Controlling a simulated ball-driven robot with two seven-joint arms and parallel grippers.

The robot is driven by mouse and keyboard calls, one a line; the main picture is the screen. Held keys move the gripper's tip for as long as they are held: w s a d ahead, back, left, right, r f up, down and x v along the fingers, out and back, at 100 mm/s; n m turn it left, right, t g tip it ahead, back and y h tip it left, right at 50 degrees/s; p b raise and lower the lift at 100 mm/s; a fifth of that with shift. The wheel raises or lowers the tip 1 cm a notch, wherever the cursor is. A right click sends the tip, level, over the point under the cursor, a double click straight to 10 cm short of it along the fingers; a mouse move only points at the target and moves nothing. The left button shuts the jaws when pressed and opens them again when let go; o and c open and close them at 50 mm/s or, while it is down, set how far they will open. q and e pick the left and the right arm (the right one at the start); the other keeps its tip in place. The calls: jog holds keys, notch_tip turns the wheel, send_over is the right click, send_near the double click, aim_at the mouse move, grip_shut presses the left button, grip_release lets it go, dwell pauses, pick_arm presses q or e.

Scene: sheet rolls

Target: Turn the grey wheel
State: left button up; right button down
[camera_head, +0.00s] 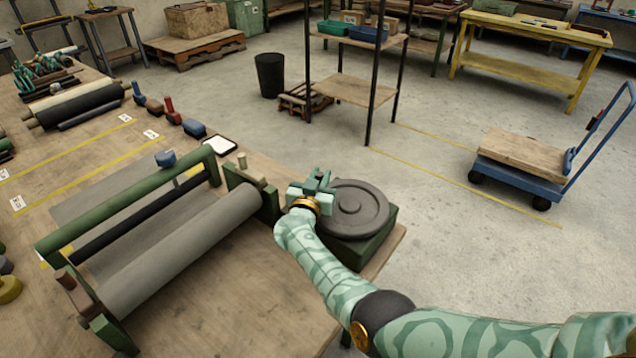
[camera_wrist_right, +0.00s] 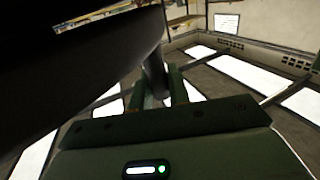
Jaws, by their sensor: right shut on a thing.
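The grey wheel (camera_head: 362,210) is a flat dark disc with a raised hub, lying level on a green block at the right corner of the workbench. My right gripper (camera_head: 318,180) is at the wheel's left far rim. In the right wrist view, the wheel (camera_wrist_right: 75,70) is a dark shape at upper left. There the fingers of my right gripper (camera_wrist_right: 160,92) are shut around a short grey peg, the wheel's handle (camera_wrist_right: 155,76). In the head view the gripper hides the handle. My left gripper is out of view.
A green-framed roller stand with a grey roll (camera_head: 185,250) stands just left of the wheel on the workbench (camera_head: 230,325). A white tablet (camera_head: 220,145) lies behind it. A shelf rack (camera_head: 355,90) and a blue cart (camera_head: 520,165) stand on the floor beyond.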

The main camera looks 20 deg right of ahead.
jog(key=shift+h, duration=0.3)
jog(key=c, duration=1.4)
grip_release()
